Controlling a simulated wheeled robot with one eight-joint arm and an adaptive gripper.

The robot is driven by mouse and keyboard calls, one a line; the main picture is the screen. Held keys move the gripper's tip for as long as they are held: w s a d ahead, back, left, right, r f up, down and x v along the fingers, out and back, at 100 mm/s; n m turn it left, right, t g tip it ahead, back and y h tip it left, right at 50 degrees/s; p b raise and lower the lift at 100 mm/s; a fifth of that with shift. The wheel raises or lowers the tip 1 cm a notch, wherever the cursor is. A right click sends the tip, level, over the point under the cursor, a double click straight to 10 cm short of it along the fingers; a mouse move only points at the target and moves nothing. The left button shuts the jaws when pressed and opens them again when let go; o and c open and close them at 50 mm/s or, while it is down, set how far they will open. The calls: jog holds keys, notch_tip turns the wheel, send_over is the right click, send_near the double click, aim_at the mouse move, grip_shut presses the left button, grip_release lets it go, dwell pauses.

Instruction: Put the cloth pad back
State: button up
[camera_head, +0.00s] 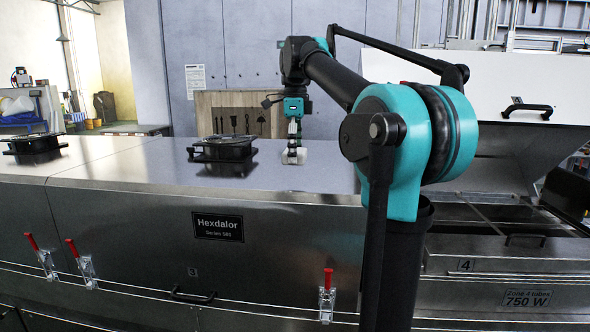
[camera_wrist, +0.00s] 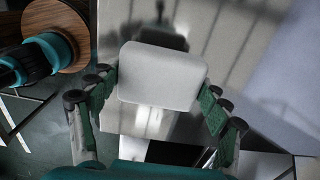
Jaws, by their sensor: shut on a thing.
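The cloth pad (camera_wrist: 163,72) is a pale, rounded block. It sits between the green-lined fingers of my gripper (camera_wrist: 158,92), which is shut on it. In the head view my gripper (camera_head: 294,150) points down, with the whitish pad (camera_head: 293,158) at its tips. The pad shows against the far part of the steel dryer top (camera_head: 290,180), right of a dark lidded fitting. I cannot tell whether the pad touches the top.
Two dark lidded fittings (camera_head: 222,150) (camera_head: 34,147) stand on the dryer top. A wooden tool board (camera_head: 241,124) with dark tool shapes is behind, on the grey wall. At right a white hood (camera_head: 500,95) stands raised over an open section. Red-handled clamps (camera_head: 327,290) line the front.

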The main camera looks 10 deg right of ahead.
aim_at(295, 179)
jog(key=shift+f, duration=2.5)
jog(key=shift+f, duration=0.1)
jog(key=o, duration=1.1)
notch_tip(295, 179, up, 12)
jog(key=shift+r, duration=0.15)
